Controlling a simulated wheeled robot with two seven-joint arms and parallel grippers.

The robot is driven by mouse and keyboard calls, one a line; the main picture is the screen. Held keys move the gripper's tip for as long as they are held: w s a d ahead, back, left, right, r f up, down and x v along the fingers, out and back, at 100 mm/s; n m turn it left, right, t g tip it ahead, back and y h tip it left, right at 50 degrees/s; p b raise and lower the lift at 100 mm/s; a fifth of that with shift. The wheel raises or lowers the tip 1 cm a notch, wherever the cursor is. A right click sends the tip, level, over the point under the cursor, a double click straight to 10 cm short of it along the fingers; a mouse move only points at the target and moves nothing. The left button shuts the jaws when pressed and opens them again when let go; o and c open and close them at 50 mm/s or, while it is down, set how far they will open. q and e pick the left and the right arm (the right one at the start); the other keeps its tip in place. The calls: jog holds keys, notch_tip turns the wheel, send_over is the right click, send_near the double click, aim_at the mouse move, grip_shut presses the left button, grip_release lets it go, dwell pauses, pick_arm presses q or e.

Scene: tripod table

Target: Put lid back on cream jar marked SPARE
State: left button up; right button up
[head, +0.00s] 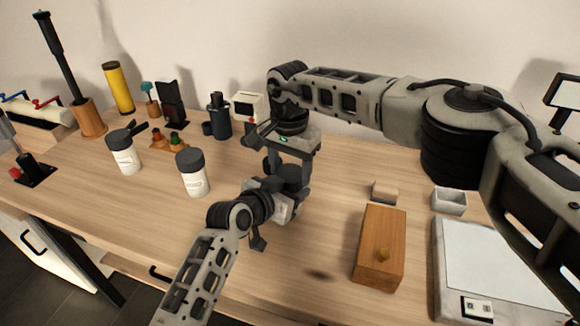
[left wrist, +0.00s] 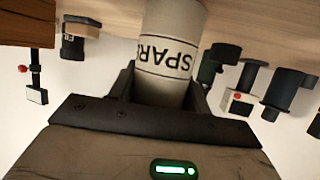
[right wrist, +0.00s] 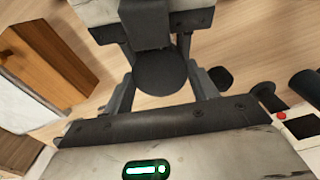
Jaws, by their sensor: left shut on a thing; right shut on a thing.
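The white cream jar (left wrist: 168,62) with the word SPARE on it stands between the fingers of my left gripper (left wrist: 165,92), which is shut on it. In the left wrist view its top is hidden behind the gripper. A dark round lid (right wrist: 160,74) is between the fingers of my right gripper (right wrist: 160,90), which is shut on it. In the head view, my right gripper (head: 290,155) is just above my left gripper (head: 290,195), over the table. The arms mostly hide the jar there. I cannot tell whether the lid touches the jar.
Two other white jars with dark lids (head: 123,152) (head: 194,174) stand on the table to the left. A wooden box (head: 380,247), a small grey tray (head: 449,201) and a white flat device (head: 490,262) are on the right. Several small items line the back.

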jog(key=shift+s+r, duration=0.1)
jog(key=shift+s, duration=0.1)
jog(key=shift+a+r, duration=0.1)
jog(key=shift+r, duration=0.25)
dwell(0.4)
jog(key=shift+w+f, duration=0.1)
jog(key=shift+f, duration=0.7)
dwell(0.7)
jog(key=shift+f, duration=0.2)
jog(key=shift+c, duration=0.4)
jog(key=shift+r+t+h, duration=0.3)
jog(key=shift+r, duration=0.15)
jog(key=shift+r, duration=0.45)
